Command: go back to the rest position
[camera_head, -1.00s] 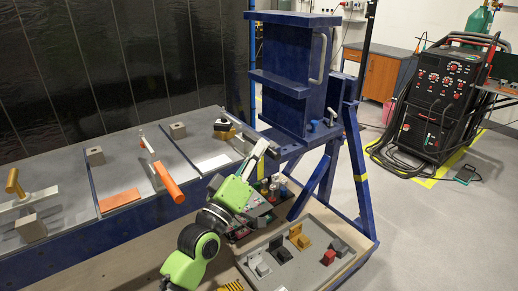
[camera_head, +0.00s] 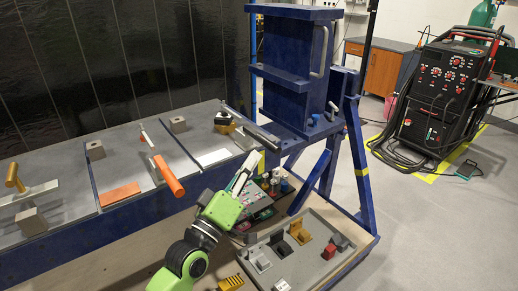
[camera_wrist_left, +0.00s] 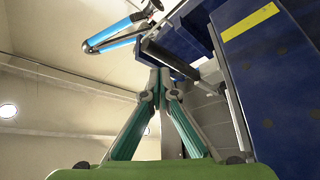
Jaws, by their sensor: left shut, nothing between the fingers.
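My left gripper (camera_head: 246,170) is at the front edge of the grey worktable, at the end of my green arm, which comes up from the bottom of the head view. Its fingers are together with nothing between them. In the left wrist view the two closed fingers (camera_wrist_left: 160,82) point up, with blue jig framework to their right. My right gripper is not in view.
The blue rotary jig (camera_head: 292,80) stands behind the gripper. The worktable (camera_head: 70,205) bears an orange-handled clamp (camera_head: 168,176) and grey blocks. Below lie a tray of coloured parts (camera_head: 345,259) and a control box (camera_head: 262,200). Open floor (camera_head: 440,230) lies at right.

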